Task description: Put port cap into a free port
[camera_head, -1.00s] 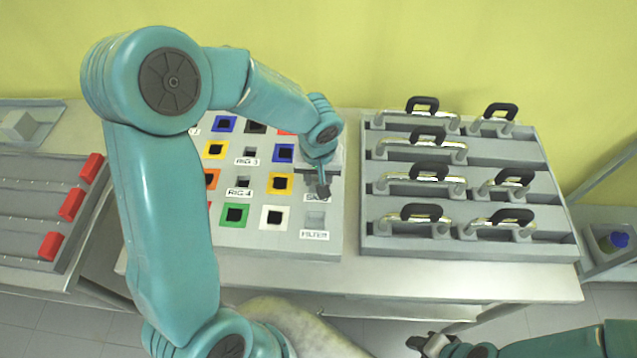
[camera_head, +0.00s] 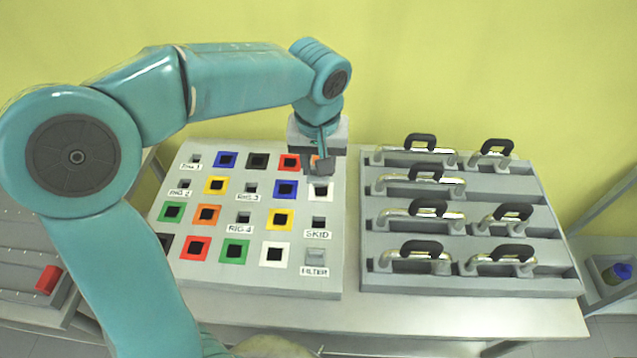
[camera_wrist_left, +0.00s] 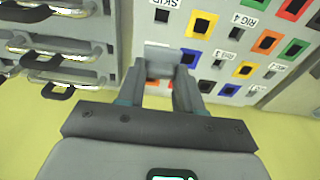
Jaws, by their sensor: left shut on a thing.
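My left gripper (camera_wrist_left: 159,88) is shut on a light grey block, the port cap (camera_wrist_left: 159,62), which shows between its two fingers in the left wrist view. In the head view the left gripper (camera_head: 320,165) points down over the upper right corner of the grey port board (camera_head: 200,256). The gripper partly hides an orange port and is just above a white-framed port (camera_head: 318,189). Whether the cap touches the board I cannot tell. The SKID port (camera_head: 318,221) looks dark and open. The FILTER port (camera_head: 315,258) looks filled with light grey. My right gripper is out of view.
Coloured frames with dark square centres cover the board, among labelled RIG ports (camera_head: 243,217). To the right stands a grey rack (camera_head: 470,281) with several black-gripped metal handles (camera_head: 417,250). A red block (camera_head: 48,278) lies on the left bench. The table front edge (camera_head: 450,325) is bare.

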